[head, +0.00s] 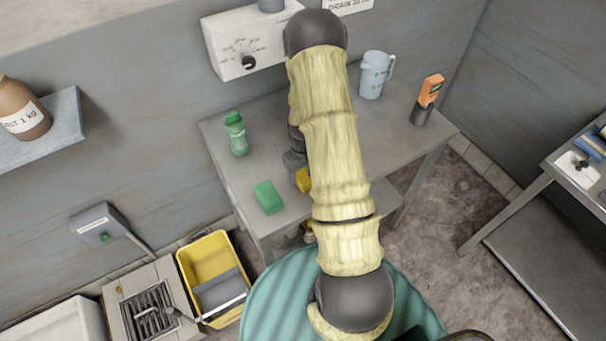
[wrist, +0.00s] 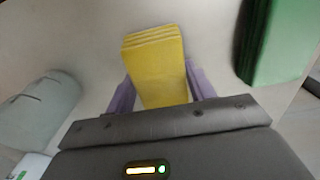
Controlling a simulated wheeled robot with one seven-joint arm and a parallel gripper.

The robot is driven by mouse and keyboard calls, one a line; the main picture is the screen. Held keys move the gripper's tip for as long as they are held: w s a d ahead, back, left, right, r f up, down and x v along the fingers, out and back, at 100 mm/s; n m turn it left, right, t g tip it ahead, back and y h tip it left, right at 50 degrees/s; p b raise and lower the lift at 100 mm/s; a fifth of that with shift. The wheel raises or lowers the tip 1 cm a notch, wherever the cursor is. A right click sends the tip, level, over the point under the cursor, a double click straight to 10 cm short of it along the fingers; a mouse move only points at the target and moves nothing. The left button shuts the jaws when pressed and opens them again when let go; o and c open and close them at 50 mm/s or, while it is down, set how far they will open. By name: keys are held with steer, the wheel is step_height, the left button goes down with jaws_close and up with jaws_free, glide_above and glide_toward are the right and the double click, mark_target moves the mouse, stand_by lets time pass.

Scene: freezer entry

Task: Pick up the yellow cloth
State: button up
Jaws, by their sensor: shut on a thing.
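The yellow cloth (wrist: 157,62) is a folded block with layered edges. In the wrist view it stands between the two purple fingers of my gripper (wrist: 160,88), which are shut on it. In the head view a small part of the cloth (head: 303,180) shows at the left side of my arm, over the grey table. My arm hides most of the gripper and the rest of the cloth there. I cannot tell whether the cloth touches the table.
A green block (head: 268,197) lies left of the cloth, and a green bottle (head: 236,133) stands behind it. A jug (head: 374,75) and an orange device in a dark holder (head: 422,113) stand at the table's right. A yellow bucket (head: 206,254) is on the floor.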

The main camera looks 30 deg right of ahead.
mark_target(303, 172)
step_height(303, 172, up, 10)
steer(key=b, duration=0.2)
steer(key=shift+b, duration=0.35)
stand_by(0.5)
steer(key=o, duration=0.4)
steer(key=shift+c, duration=1.1)
